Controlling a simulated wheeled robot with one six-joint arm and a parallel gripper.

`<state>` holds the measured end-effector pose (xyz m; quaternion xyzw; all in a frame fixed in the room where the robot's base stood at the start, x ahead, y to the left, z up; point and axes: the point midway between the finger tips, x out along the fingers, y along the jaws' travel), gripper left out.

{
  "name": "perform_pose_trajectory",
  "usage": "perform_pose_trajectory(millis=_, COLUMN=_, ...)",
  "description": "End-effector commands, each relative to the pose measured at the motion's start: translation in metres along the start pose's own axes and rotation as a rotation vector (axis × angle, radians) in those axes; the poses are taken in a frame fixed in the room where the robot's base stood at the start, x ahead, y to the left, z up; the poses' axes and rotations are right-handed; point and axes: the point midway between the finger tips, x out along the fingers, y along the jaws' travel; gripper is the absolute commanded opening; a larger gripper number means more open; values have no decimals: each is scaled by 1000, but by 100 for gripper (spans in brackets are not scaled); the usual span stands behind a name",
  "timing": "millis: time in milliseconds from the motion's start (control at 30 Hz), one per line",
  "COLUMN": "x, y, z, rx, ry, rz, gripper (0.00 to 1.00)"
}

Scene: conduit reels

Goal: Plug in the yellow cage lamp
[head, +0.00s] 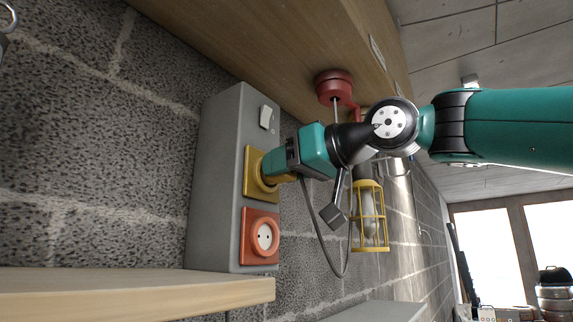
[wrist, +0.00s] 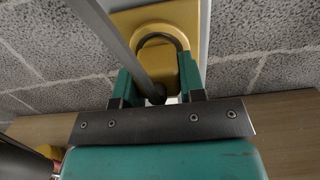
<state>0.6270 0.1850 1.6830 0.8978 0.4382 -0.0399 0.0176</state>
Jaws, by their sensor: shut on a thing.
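The yellow cage lamp (head: 369,222) hangs below the wooden beam, behind and right of my gripper, with a pale bulb inside its cage. A grey cord (head: 324,250) loops down near it. My gripper (head: 285,174) is at the yellow socket (head: 250,188) on the grey wall box. In the wrist view, my gripper (wrist: 160,85) is shut on a yellow plug (wrist: 157,66), with a green finger on each side. The plug's front is at the round recess of the yellow socket (wrist: 190,22). How deep it sits is hidden.
An orange-red socket (head: 249,253) lies below the yellow one, and a white switch (head: 266,117) above it. A red reel (head: 333,84) is fixed under the beam (head: 220,45). A wooden shelf (head: 130,292) juts out at lower left. The grey box (head: 214,180) stands against a block wall.

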Motion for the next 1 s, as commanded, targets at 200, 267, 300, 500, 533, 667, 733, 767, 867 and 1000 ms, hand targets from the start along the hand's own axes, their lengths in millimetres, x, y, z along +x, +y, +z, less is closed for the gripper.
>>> perform_pose_trajectory(millis=200, x=1, y=0, z=0, rx=0, ry=1, rz=0, gripper=66)
perform_pose_trajectory(millis=267, x=1, y=0, z=0, rx=0, ry=0, rz=0, gripper=66)
perform_pose_trajectory(millis=300, x=1, y=0, z=0, rx=0, ry=0, rz=0, gripper=66)
perform_pose_trajectory(millis=500, x=1, y=0, z=0, rx=0, ry=0, rz=0, gripper=66)
perform_pose_trajectory(millis=533, x=1, y=0, z=0, rx=0, ry=0, rz=0, gripper=66)
perform_pose_trajectory(millis=667, x=-4, y=0, z=0, rx=0, ry=1, rz=0, gripper=66)
perform_pose_trajectory(millis=733, x=-12, y=1, z=1, rx=0, ry=2, rz=3, gripper=66)
perform_pose_trajectory(millis=767, x=-17, y=1, z=1, rx=-1, ry=3, rz=3, gripper=66)
perform_pose_trajectory(millis=867, x=-36, y=1, z=2, rx=-2, ry=3, rz=6, gripper=66)
perform_pose_trajectory(millis=1000, x=-71, y=3, z=2, rx=-3, ry=4, rz=9, gripper=66)
